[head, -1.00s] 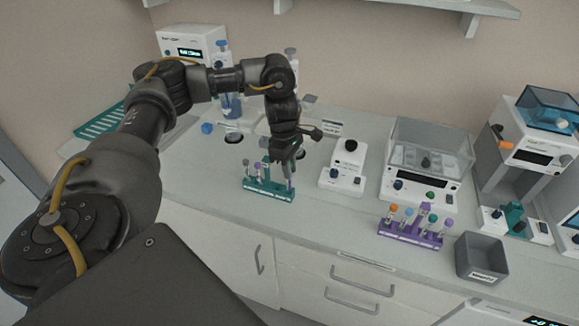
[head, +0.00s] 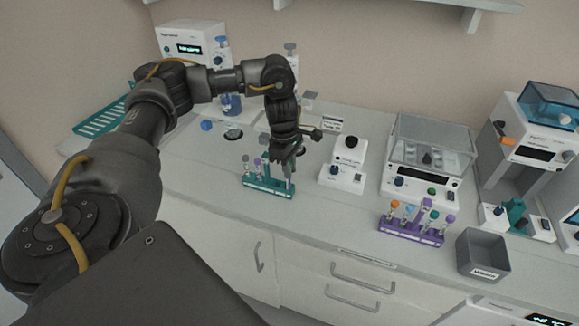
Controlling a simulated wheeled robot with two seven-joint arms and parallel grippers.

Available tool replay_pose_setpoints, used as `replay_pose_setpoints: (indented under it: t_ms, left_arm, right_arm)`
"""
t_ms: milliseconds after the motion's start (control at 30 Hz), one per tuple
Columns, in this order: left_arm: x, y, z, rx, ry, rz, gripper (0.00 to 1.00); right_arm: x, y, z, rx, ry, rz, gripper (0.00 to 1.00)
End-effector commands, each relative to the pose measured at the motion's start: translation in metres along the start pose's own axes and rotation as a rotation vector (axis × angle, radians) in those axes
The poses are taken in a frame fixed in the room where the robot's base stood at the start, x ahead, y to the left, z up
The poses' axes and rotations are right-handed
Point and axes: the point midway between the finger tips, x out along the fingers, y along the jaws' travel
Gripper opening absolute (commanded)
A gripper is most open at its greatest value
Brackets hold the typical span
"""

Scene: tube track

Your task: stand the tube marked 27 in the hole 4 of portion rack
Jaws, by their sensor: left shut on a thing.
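My left gripper (head: 289,163) is at the right end of the teal rack (head: 262,186). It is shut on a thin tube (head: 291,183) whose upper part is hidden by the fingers. The tube is upright at the rack's right end; I cannot tell whether it is seated in a hole. Other tubes stand at the rack's left and middle. A purple rack (head: 408,235) to the right holds several tubes with orange, blue and purple caps. Tube numbers, hole numbers and which rack is the portion rack are too small to read. My right gripper is out of view.
A white device with a black knob (head: 343,172) stands right of the gripper, with a balance-like instrument (head: 424,170) beyond it. A grey bin (head: 482,255) stands right of the purple rack.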

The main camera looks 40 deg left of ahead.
Motion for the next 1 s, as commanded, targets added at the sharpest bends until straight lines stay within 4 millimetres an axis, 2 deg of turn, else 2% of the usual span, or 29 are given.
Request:
replay_pose_setpoints:
  t_ms: [433,467,633,1000]
  left_arm:
    - [0.006,0.0001,-0.0008,0.0,0.0,0.0,0.04]
    - [0.0059,0.0001,-0.0008,0.0,0.0,0.0,0.18]
    - [0.0059,0.0001,-0.0008,0.0,0.0,0.0,0.4]
    - [0.0059,0.0001,-0.0008,0.0,0.0,0.0,0.42]
  right_arm:
    - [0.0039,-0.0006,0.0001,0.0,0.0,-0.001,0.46]
    - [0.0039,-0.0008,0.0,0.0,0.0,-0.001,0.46]
    - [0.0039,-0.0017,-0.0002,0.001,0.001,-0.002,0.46]
    - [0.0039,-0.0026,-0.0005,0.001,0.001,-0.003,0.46]
